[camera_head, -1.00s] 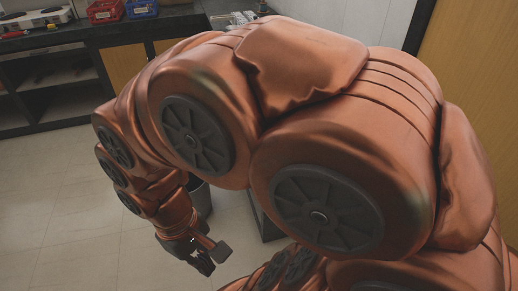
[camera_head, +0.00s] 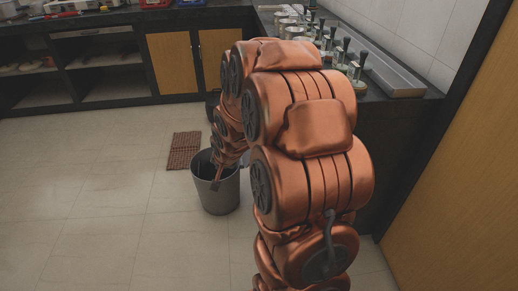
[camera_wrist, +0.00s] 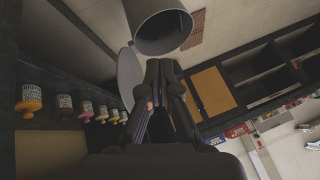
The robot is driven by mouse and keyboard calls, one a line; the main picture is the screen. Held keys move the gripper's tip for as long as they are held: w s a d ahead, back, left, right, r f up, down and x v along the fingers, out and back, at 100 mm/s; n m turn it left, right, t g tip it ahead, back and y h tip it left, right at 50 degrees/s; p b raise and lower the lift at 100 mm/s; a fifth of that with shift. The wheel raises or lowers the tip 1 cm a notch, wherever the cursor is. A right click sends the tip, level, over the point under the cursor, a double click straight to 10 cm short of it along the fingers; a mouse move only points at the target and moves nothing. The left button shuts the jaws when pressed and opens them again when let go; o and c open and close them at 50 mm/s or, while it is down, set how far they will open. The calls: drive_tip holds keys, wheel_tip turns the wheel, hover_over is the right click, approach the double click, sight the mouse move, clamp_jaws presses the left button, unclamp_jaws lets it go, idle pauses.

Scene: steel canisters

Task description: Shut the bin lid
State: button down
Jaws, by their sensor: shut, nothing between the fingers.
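The grey metal bin (camera_head: 221,198) stands on the tiled floor, its round mouth open. In the wrist view the bin (camera_wrist: 160,38) is at the top, tilted in the picture. Its lid (camera_wrist: 128,78) appears there as a grey disc swung away from the mouth. My gripper (camera_head: 216,181) overlaps the bin's mouth in the head view. In the wrist view my gripper (camera_wrist: 160,66) is shut and empty, just right of the lid. Whether it touches the lid or rim I cannot tell.
A brown mat (camera_head: 184,150) lies on the floor behind the bin. Cabinets (camera_head: 172,62) line the back. The floor at left is clear.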

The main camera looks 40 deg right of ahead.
drive_tip(key=w+d+f+m+t+h+b, duration=0.1)
drive_tip(key=w+d+f+m+t+b, duration=0.3)
drive_tip(key=d, duration=0.3)
drive_tip(key=w+d+f+m+t+h+b, duration=0.1)
drive_tip(key=w+d+f+m+t+b, duration=0.2)
drive_tip(key=d+f, duration=0.45)
drive_tip(key=s+d+f+m+t+h+b, duration=0.2)
drive_tip(key=d+m, duration=0.2)
drive_tip(key=d, duration=0.1)
drive_tip(key=s+d+f+m+t+h+b, duration=0.1)
drive_tip(key=d+f+m+h+b, duration=0.1)
drive_tip(key=d+m, duration=0.3)
drive_tip(key=w+d+n+b, duration=0.1)
drive_tip(key=w+d+b, duration=0.3)
drive_tip(key=w, duration=0.4)
drive_tip(key=shift+w+d+r, duration=0.35)
drive_tip(key=shift+d+r, duration=0.05)
